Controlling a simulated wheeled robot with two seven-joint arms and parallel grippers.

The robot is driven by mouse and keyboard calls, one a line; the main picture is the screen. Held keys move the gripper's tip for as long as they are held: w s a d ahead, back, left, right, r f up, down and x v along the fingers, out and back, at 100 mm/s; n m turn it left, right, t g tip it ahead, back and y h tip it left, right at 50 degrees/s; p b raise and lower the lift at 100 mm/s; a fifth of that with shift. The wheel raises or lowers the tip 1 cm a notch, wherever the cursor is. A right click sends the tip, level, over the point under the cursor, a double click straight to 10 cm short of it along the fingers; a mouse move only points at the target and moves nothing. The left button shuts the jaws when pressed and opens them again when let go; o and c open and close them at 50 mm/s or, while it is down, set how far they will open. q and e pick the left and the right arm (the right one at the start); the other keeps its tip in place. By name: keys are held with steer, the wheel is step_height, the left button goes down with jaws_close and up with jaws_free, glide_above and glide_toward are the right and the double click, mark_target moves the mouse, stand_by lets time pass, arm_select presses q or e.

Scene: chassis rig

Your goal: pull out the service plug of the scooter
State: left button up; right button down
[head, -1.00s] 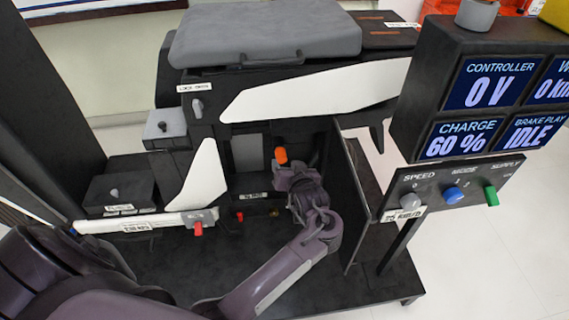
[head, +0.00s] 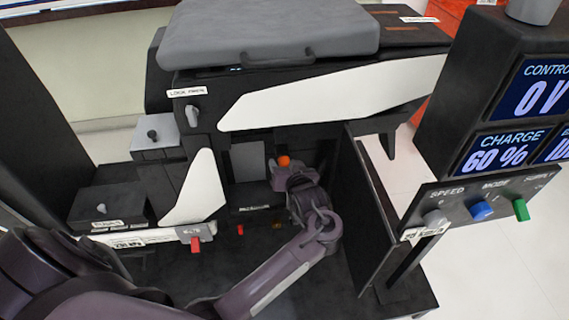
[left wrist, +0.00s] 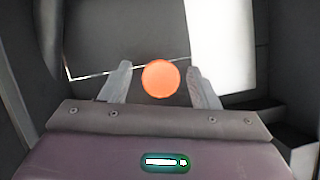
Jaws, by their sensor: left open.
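The orange plug (head: 284,160) shows inside the open bay of the scooter (head: 330,93), partly hidden by my left gripper (head: 281,170). In the left wrist view the orange plug (left wrist: 160,78) shows as a round end between the two grey fingers of my left gripper (left wrist: 159,70). The fingers are open, with a visible gap on each side of the plug. I cannot tell how deep the plug lies relative to the fingertips. My right gripper is not in view.
A dark upright panel (head: 372,205) bounds the bay on the right. A console (head: 480,206) with grey, blue and green knobs stands beyond it. A red knob (head: 195,244) sits at the scooter's front left. The grey seat (head: 265,32) is above the bay.

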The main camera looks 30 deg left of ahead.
arm_select(q)
steer(key=c, duration=1)
steer(key=shift+s+d+f+p, duration=0.15)
steer(key=shift+s+d+p, duration=0.6)
steer(key=shift+s, duration=0.25)
steer(key=shift+s+d+f+p, duration=0.1)
steer(key=shift+s+d+p, duration=0.6)
steer(key=shift+s, duration=0.25)
steer(key=shift+c, duration=0.2)
steer(key=shift+d, duration=0.1)
